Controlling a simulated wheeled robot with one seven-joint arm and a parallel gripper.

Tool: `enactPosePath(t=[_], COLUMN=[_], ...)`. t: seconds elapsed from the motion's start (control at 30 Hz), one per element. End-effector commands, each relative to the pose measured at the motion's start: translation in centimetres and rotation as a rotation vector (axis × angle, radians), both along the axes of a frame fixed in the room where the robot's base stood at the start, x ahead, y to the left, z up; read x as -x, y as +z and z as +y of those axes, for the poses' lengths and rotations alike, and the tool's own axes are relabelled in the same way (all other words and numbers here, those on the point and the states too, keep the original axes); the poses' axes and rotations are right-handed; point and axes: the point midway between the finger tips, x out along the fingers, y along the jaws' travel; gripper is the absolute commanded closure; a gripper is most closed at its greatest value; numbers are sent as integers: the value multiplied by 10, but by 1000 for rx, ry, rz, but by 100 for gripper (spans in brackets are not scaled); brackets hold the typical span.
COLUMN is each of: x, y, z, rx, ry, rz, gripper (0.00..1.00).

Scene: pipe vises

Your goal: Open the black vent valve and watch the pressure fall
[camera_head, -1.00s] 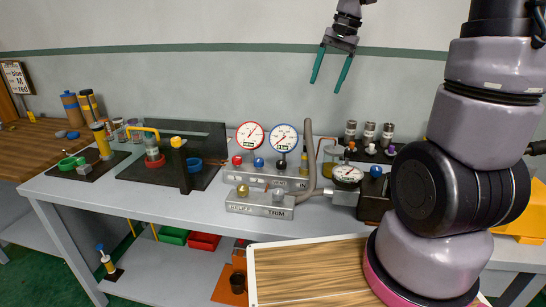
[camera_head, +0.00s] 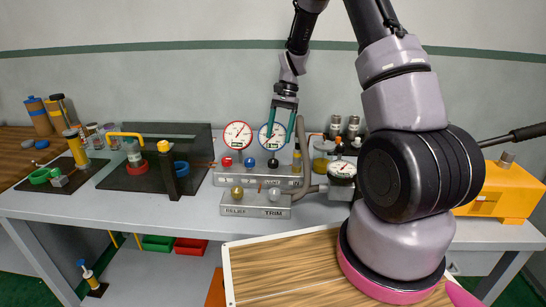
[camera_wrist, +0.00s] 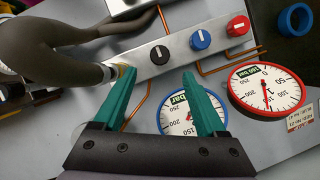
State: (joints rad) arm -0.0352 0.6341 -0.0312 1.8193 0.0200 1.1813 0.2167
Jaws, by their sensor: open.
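The black vent valve knob (camera_head: 273,163) is on the grey manifold block (camera_head: 230,178), right of a blue knob (camera_head: 249,162) and a red knob (camera_head: 227,161). In the wrist view the black knob (camera_wrist: 160,54), with a white mark, lies just beyond my fingertips and between their lines. My gripper (camera_head: 281,137) is open and empty, above the knob and in front of the blue-rimmed gauge (camera_head: 265,143). In the wrist view my gripper (camera_wrist: 158,73) partly covers that gauge (camera_wrist: 174,120). The red-rimmed gauge (camera_wrist: 266,90) is clear; I cannot read exact pressures.
A grey hose (camera_wrist: 50,50) curves close to the left finger in the wrist view. A front block marked RELIEF and TRIM (camera_head: 255,207) has brass and silver knobs. A white-faced gauge (camera_head: 342,170) stands right of it. Thin copper pipes run beside the knobs.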

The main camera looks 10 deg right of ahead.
Motion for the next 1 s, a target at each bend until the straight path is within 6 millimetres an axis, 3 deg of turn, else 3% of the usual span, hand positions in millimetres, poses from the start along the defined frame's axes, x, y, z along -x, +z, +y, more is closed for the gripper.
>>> enactPosePath(t=[0.2,0.4,0.83,0.87,1.0], x=[13,20,23,23,23], y=[-40,-67,-77,-77,-76], z=[12,19,22,22,22], rx=[-1,0,0,0,0], ry=[1,1,0,0,1], rz=[3,1,-1,-1,-2], gripper=[26,26,26,34,87])
